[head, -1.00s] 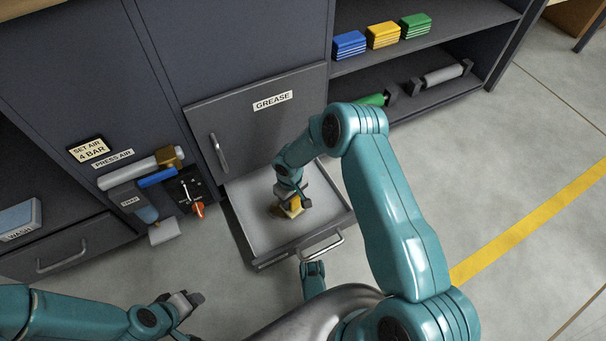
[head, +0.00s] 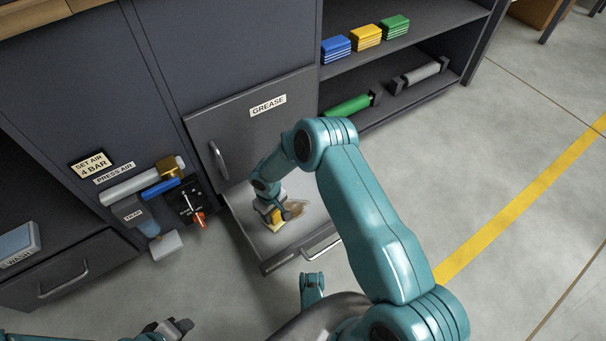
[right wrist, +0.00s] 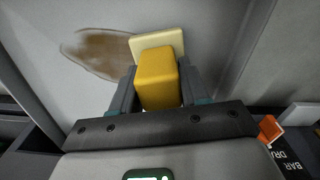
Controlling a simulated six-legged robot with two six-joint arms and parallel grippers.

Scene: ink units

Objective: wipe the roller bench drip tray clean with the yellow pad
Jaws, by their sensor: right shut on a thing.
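The drip tray (head: 262,238) is an open grey drawer under the GREASE door. My right gripper (head: 272,215) is inside it, shut on the yellow pad (head: 278,227). In the right wrist view the pad (right wrist: 158,78) shows a yellow block handle with a paler sheet at its far end, between both fingers. Whether it presses on the tray floor I cannot tell. A brown smear (head: 297,209) lies on the tray floor right of the pad; it shows left of the pad in the right wrist view (right wrist: 105,52). My left gripper (head: 178,328) is at the bottom left, away from the tray; its jaw opening is unclear.
The tray's front handle (head: 322,247) faces me. Left of the tray are the press air unit (head: 145,183) and an orange-red lever (head: 199,219). Blue, yellow and green pad stacks (head: 366,36) sit on the shelf above rollers (head: 348,105). Floor at right is clear.

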